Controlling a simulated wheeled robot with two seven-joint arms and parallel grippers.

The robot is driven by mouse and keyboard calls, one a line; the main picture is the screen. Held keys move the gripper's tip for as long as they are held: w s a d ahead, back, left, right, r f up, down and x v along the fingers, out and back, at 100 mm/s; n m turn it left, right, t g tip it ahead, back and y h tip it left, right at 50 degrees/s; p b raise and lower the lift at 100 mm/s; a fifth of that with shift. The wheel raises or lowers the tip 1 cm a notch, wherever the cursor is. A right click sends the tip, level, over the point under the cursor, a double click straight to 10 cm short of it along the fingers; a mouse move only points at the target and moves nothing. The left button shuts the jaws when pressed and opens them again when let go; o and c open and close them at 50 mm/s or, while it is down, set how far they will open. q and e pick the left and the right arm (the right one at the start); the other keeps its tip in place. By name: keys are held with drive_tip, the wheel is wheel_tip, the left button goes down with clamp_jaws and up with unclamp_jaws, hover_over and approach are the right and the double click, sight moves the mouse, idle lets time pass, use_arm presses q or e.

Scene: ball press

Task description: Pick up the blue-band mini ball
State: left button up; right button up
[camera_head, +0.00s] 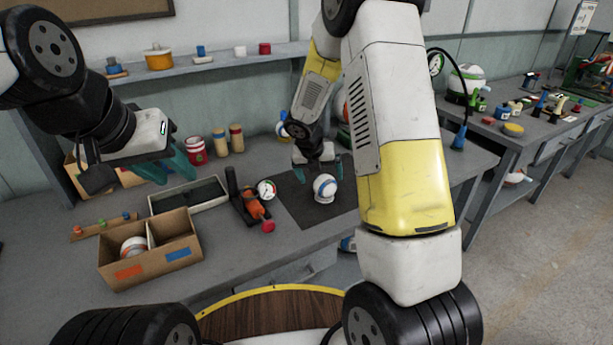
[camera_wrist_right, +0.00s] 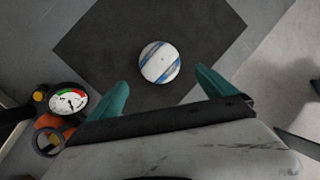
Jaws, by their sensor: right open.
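The blue-band mini ball (camera_head: 324,188) is white with blue stripes and rests on a dark mat (camera_head: 298,205) on the workbench. In the right wrist view the ball (camera_wrist_right: 159,62) sits beyond the fingertips, near the middle of the picture. My right gripper (camera_head: 318,172) is open and empty, just behind the ball in the head view. In its own wrist view its two teal fingers (camera_wrist_right: 160,78) are spread on either side below the ball, not touching it. My left gripper (camera_head: 172,165) is over the bench at the left, with teal fingers; nothing shows between them.
A pump with a gauge (camera_head: 266,190) stands left of the mat; the gauge (camera_wrist_right: 68,101) also shows in the wrist view. A cardboard box (camera_head: 150,250) with a divider holds an orange-striped ball. A grey tray (camera_head: 188,196) and cans (camera_head: 195,150) stand behind it.

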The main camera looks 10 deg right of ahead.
sight(325, 184)
drive_tip(key=shift+w+d+f, duration=0.1)
drive_tip(key=shift+f, duration=0.3)
drive_tip(key=x, duration=0.3)
drive_tip(key=w+x, duration=0.1)
drive_tip(key=x, duration=0.3)
drive_tip(key=shift+d+r, duration=0.1)
drive_tip(key=shift+r, duration=0.1)
drive_tip(key=c, duration=1.4)
